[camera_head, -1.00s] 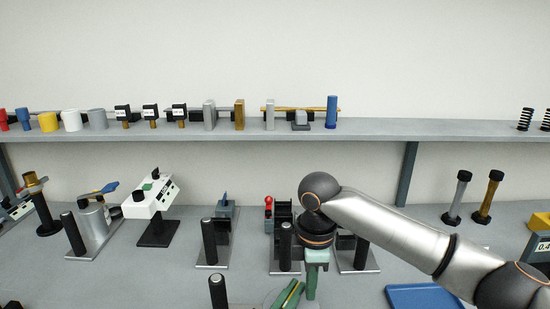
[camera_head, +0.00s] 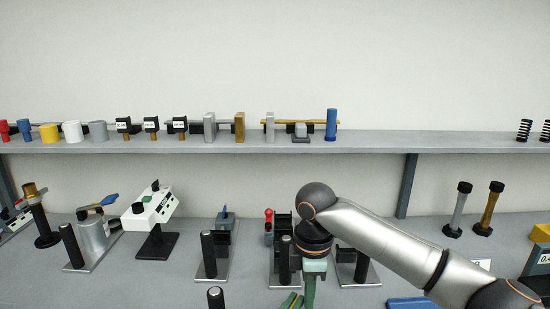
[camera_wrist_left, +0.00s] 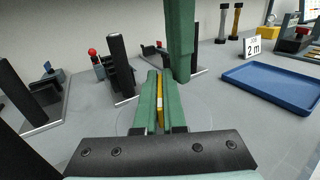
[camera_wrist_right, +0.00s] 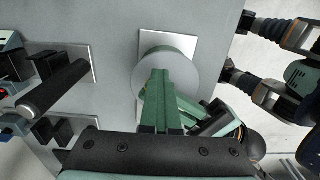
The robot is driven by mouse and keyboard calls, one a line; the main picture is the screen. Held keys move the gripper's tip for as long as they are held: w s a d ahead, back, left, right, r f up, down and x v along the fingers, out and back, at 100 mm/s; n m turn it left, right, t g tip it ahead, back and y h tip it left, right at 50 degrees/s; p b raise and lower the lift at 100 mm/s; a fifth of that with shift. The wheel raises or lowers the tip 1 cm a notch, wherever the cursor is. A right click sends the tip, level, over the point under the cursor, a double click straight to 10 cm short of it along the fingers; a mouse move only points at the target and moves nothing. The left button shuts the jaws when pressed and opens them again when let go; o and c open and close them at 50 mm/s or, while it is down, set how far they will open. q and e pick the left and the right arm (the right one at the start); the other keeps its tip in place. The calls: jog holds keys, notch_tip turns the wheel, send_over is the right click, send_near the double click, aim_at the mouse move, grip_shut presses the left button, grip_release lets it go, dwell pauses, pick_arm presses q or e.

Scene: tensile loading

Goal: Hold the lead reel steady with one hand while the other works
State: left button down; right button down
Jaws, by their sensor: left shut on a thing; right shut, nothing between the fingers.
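A round, pale-topped disc with a greenish side, apparently the lead reel (camera_wrist_right: 165,68), shows in the right wrist view at the tips of my right gripper (camera_wrist_right: 155,78). Its closed green fingers overlap the disc, and I cannot tell whether they touch it. In the head view this gripper (camera_head: 308,292) points down near the bottom centre. My left gripper (camera_wrist_left: 158,82) is shut on a narrow yellow piece (camera_wrist_left: 160,105) between its green fingers. Whether this piece belongs to the reel is unclear. In the head view the left gripper (camera_head: 290,301) is cut by the bottom edge.
Black-handled fixtures (camera_head: 208,255) stand on the bench left of and behind the grippers. A shelf (camera_head: 375,142) with blocks and cylinders runs along the wall.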

pick_arm(q)
jog(key=shift+s+d, duration=0.25)
jog(key=shift+d, duration=0.05)
pick_arm(e)
jog(key=shift+w+d, duration=0.1)
jog(key=shift+w, duration=0.1)
jog(key=shift+w+d, duration=0.1)
jog(key=shift+d, duration=0.1)
pick_arm(q)
jog(key=shift+w+a, duration=0.15)
jog(key=shift+a, duration=0.05)
pick_arm(e)
notch_tip(320, 180, up, 6)
pick_arm(q)
jog(key=c, duration=0.9)
grip_release()
